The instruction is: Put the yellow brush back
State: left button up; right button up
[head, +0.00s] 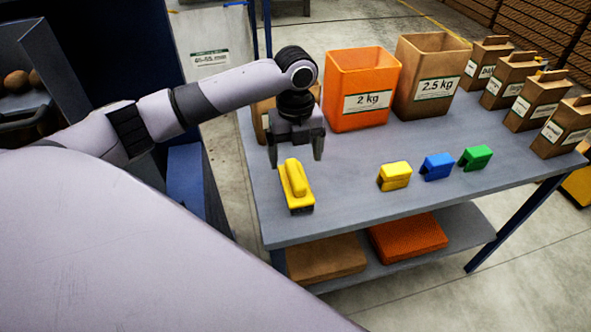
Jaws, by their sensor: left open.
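The yellow brush (297,187) lies on the grey table (345,205) near its left edge, with its handle on top and dark bristles at the near end. My left gripper (296,160) is open and points down over the far end of the brush, its two fingers apart on either side. I cannot tell whether the fingers touch it. A yellow block-like holder (394,176) stands to the right, in a row with a blue one (436,166) and a green one (475,158). My right gripper is not in view.
An orange 2 kg bin (361,88) and a brown 2.5 kg bag (430,75) stand behind. Another brown container is partly hidden behind my left gripper. Several labelled paper bags (511,78) stand at the right. The table between brush and yellow holder is clear.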

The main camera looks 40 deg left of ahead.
aim_at(295, 173)
pick_arm(q)
notch_tip(295, 173, up, 4)
jog(key=shift+r, duration=0.1)
jog(key=shift+s, duration=0.1)
dwell(0.6)
